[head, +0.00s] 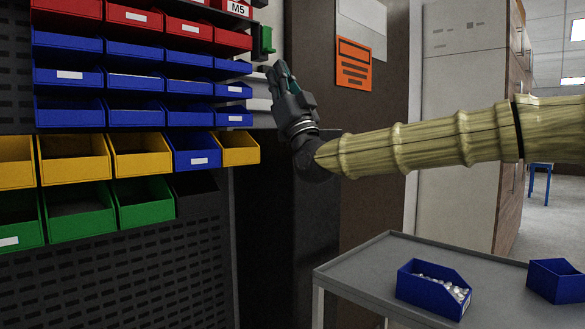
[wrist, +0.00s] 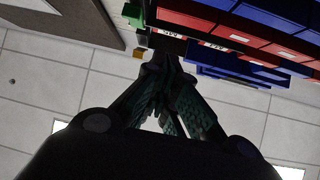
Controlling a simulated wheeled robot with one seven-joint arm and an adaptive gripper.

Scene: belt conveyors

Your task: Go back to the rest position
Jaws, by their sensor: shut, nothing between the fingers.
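My gripper (head: 277,72) is in the upper middle of the head view, pointing up, beside the right end of the bin rack. Its fingers are shut with nothing between them. In the wrist view my gripper (wrist: 162,66) shows with its fingers together against the ceiling and the rack's bins. My arm reaches in from the right edge of the head view, roughly level, with the wrist bent upward.
Rows of red (head: 189,28), blue (head: 135,111), yellow (head: 74,158) and green bins (head: 144,202) hang at left. A grey table (head: 345,271) holds a blue bin of small parts (head: 433,287) and another blue bin (head: 556,281). An orange sign (head: 354,64) is behind my gripper.

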